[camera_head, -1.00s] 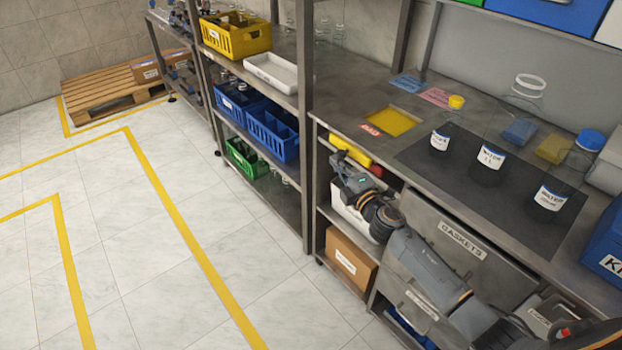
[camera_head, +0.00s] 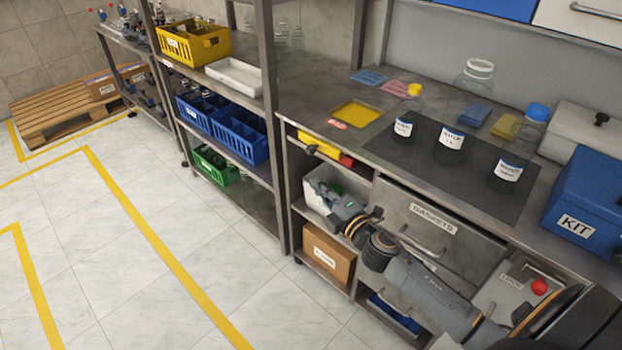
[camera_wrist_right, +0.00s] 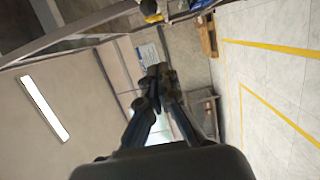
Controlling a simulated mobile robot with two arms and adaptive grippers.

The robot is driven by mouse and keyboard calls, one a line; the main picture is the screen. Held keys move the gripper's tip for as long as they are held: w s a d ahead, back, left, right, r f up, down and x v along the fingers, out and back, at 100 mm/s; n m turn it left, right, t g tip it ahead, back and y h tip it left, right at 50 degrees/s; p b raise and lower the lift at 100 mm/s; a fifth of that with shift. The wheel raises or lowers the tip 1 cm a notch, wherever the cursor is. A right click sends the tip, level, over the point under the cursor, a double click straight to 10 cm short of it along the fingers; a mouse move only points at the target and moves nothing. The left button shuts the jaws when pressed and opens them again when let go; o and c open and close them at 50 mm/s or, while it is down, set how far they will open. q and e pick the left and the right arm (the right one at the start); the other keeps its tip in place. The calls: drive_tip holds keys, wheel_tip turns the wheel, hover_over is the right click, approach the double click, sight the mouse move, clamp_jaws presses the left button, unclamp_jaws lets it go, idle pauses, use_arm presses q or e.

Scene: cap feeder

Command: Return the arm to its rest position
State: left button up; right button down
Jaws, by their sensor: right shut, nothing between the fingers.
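My right arm comes in from the lower right of the head view, low in front of the bench. Its gripper (camera_head: 345,212) is in front of the shelf with the white bin, left of the gaskets drawer (camera_head: 420,222). In the right wrist view the two fingers of the gripper (camera_wrist_right: 158,72) meet at their tips, with nothing between them. Beyond them are a wall, shelving and floor. My left gripper is not in view.
The bench top (camera_head: 310,92) holds bottles with yellow, white and blue caps on a dark mat (camera_head: 395,160). A blue kit box (camera_head: 590,195) stands at right. A cardboard box (camera_head: 328,252) sits on the lower shelf. The tiled floor (camera_head: 90,250) at left is clear.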

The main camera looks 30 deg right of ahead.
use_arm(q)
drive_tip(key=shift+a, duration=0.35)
use_arm(e)
drive_tip(key=shift+s, duration=0.35)
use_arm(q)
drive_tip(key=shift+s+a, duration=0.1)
